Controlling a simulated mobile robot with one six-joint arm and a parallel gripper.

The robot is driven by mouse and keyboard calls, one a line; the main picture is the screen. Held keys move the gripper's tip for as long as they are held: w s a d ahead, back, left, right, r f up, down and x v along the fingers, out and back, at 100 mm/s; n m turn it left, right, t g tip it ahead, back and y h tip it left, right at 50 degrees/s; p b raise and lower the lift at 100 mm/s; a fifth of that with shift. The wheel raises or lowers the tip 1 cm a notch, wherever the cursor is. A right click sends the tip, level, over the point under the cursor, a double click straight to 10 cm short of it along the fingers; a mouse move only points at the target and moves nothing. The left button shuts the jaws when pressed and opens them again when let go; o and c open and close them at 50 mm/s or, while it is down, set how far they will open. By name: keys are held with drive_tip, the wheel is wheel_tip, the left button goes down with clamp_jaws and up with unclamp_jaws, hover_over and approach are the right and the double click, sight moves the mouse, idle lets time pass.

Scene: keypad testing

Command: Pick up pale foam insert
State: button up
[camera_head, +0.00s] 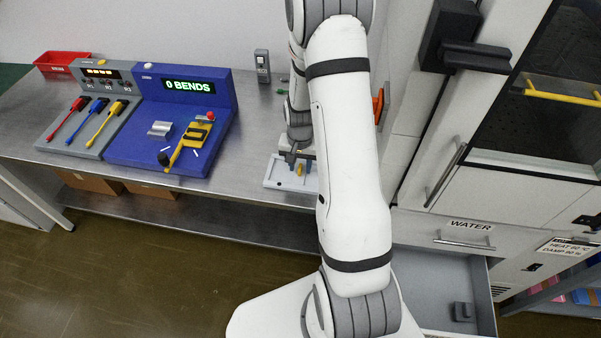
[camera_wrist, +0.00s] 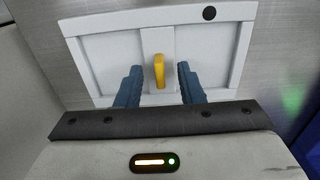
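A pale, flat, rimmed piece lies on the metal bench, and I take it as the pale foam insert (camera_wrist: 112,58). It also shows in the head view (camera_head: 276,178). A raised strip crosses its middle, with an upright yellow tab (camera_wrist: 159,70) on it. A black dot marks its far edge. I cannot tell whether the insert and a tray around it are separate pieces. My gripper (camera_wrist: 159,84) is open, with blue fingers on either side of the yellow tab and gaps on both sides. In the head view, my gripper (camera_head: 300,165) is low over the insert, partly behind my arm.
A blue tester (camera_head: 185,120) showing "0 BENDS" and a grey rack (camera_head: 100,110) with red, blue and yellow tools stand left on the bench. A red bin (camera_head: 62,62) is at the back. A drawer (camera_head: 440,275) stands open at the lower right. Bare bench lies left of the insert.

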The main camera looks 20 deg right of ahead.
drive_tip(key=shift+c, duration=0.2)
clamp_jaws()
drive_tip(key=shift+r, duration=0.15)
